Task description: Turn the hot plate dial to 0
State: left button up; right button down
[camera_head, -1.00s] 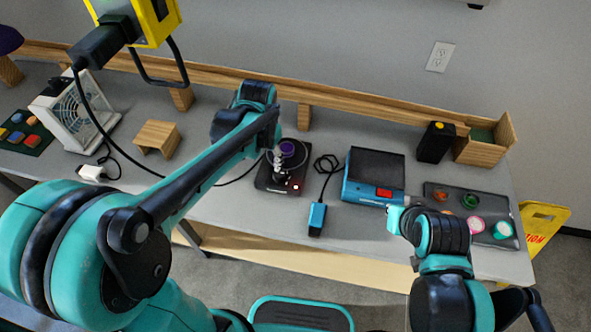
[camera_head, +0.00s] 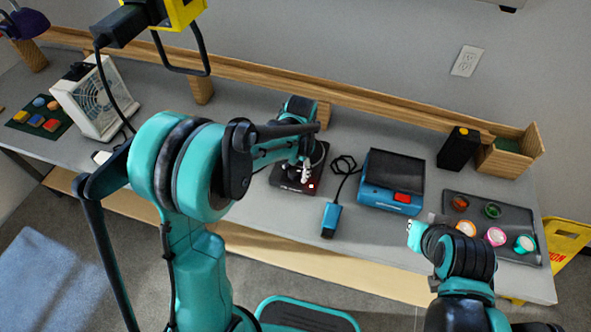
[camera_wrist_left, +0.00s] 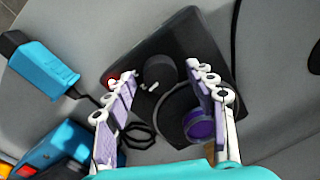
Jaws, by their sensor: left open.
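The black hot plate (camera_head: 288,182) sits on the grey table, largely covered by my left arm in the head view. Its dark round dial (camera_wrist_left: 160,70) shows in the left wrist view, with a small white mark on its lower edge. A red light (camera_wrist_left: 112,82) glows at the plate's corner. A purple-rimmed round item (camera_wrist_left: 199,123) is over the plate's round heating area, partly behind a finger. My left gripper (camera_head: 305,172) is open above the hot plate, its fingers on either side of the dial in the wrist view; contact cannot be told. My right gripper (camera_head: 414,232) is near the table's front edge.
A blue device with a dark lid (camera_head: 393,178) and a blue corded tool (camera_head: 331,219) lie right of the hot plate. A tray (camera_head: 463,200) with several coloured cups is further right. A white fan (camera_head: 95,100) stands at left. A wooden rail runs along the back.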

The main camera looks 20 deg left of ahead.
pick_arm(q)
jog(key=c, duration=1.2)
jog(key=shift+o, duration=0.2)
jog(key=shift+n, duration=0.5)
jog(key=n, duration=0.2)
jog(key=shift+n, duration=0.4)
jog(key=n+p, duration=0.1)
jog(key=n, duration=0.3)
jog(key=shift+w+n+g, duration=0.1)
jog(key=shift+n+g, duration=0.2)
jog(key=n, duration=0.3)
jog(key=shift+n, duration=2.2)
